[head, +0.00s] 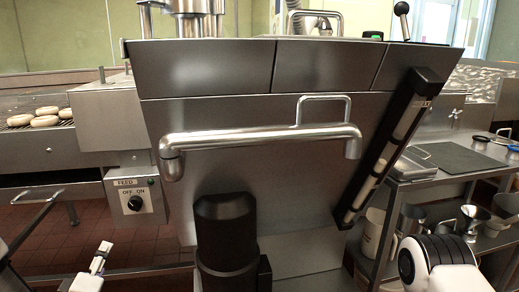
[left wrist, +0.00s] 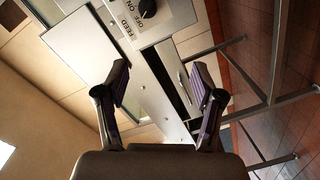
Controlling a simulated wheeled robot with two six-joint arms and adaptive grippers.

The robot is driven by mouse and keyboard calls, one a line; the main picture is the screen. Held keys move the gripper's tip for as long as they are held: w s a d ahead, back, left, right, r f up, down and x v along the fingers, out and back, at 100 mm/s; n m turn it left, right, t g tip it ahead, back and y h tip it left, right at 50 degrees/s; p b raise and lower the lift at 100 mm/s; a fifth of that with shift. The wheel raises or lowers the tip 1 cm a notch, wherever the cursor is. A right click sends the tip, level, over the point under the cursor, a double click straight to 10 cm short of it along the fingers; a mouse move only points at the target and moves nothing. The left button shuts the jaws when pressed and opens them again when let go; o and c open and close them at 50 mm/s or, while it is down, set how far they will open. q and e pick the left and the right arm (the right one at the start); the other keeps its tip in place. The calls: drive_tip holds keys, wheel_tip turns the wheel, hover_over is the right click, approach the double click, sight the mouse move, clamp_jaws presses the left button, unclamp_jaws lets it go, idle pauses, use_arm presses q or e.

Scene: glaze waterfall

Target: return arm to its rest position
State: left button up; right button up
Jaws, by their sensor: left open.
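My left gripper (head: 101,258) shows small and partly cut off at the lower left of the head view, below the feed control box. In the left wrist view my left gripper (left wrist: 162,84) has its two dark fingers spread apart, with nothing held between them. The feed panel (head: 123,184) has a black knob (head: 135,203) labelled OFF and ON, and it stands apart from the gripper. The knob also shows at the top of the left wrist view (left wrist: 147,8). My right arm shows as a white and black link at the lower right; its gripper is out of view.
A large steel machine (head: 250,120) with a horizontal pipe (head: 260,136) fills the middle. A conveyor with several doughnuts (head: 45,116) is at the left. A steel rack (head: 440,165) with jugs and pitchers stands at the right. Red tiled floor (head: 60,240) shows at the lower left.

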use_arm(q)
drive_tip(key=s+d+r+m+g+h+p, duration=0.25)
drive_tip(key=s+d+m+g+p, duration=0.6)
drive_tip(key=p, duration=1.45)
drive_tip(key=s+d+f+m+g+p, duration=0.1)
drive_tip(key=s+f+m+g+p, duration=0.1)
drive_tip(key=s, duration=0.8)
drive_tip(key=s+d+f+m+g+h+p, duration=0.1)
drive_tip(key=s+d+f+m+g+p, duration=0.1)
drive_tip(key=s+g, duration=0.4)
drive_tip(key=s+f+m+p, duration=0.1)
drive_tip(key=s+m+p, duration=0.1)
drive_tip(key=s, duration=0.3)
drive_tip(key=shift+s+d, duration=0.15)
drive_tip(key=shift+s, duration=0.1)
